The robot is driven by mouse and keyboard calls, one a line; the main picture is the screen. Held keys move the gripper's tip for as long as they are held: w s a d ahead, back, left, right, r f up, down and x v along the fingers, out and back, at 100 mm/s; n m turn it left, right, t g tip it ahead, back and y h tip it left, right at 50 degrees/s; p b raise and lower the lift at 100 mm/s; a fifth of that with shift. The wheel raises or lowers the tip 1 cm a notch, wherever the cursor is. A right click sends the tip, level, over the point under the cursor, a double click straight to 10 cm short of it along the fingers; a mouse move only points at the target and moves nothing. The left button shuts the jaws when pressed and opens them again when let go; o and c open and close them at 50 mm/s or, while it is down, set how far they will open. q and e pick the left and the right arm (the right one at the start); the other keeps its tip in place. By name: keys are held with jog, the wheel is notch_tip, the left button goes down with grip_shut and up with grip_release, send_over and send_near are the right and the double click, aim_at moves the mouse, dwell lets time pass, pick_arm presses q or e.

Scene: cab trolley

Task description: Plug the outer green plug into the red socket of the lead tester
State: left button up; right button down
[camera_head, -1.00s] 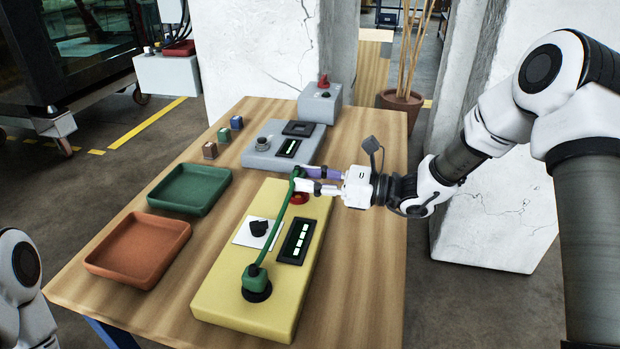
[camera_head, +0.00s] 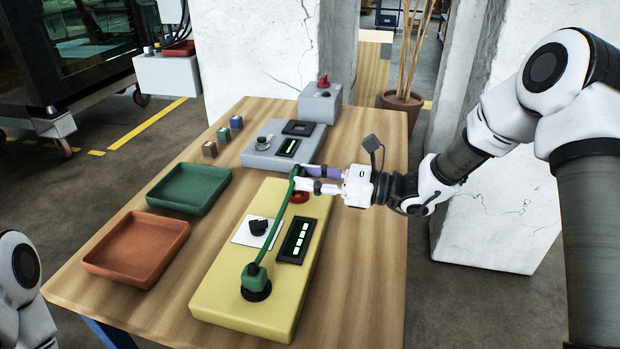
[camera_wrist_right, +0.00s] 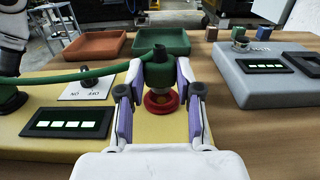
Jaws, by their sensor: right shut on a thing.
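The yellow lead tester (camera_head: 225,290) lies on the table with a dial, a lit display and two sockets. Its red socket (camera_head: 300,197) is at the far end and also shows in the right wrist view (camera_wrist_right: 153,106). My right gripper (camera_head: 302,179) is shut on a green plug (camera_wrist_right: 157,75), held upright over the red socket. Brass-coloured metal shows at the plug's foot; I cannot tell how deep it sits. A green cable (camera_head: 277,232) runs from it to a second green plug (camera_head: 254,279) in the black socket at the near end. My left gripper is out of view.
A green tray (camera_head: 190,188) and an orange tray (camera_head: 138,249) lie left of the tester. A grey device (camera_head: 262,157) stands beyond it, with several small blocks beside it and a grey box (camera_head: 320,104) behind. Bare table lies right of the tester.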

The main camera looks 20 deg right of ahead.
jog(key=shift+f+b, duration=1)
jog(key=c, duration=0.7)
grip_release()
jog(key=v, duration=1.2)
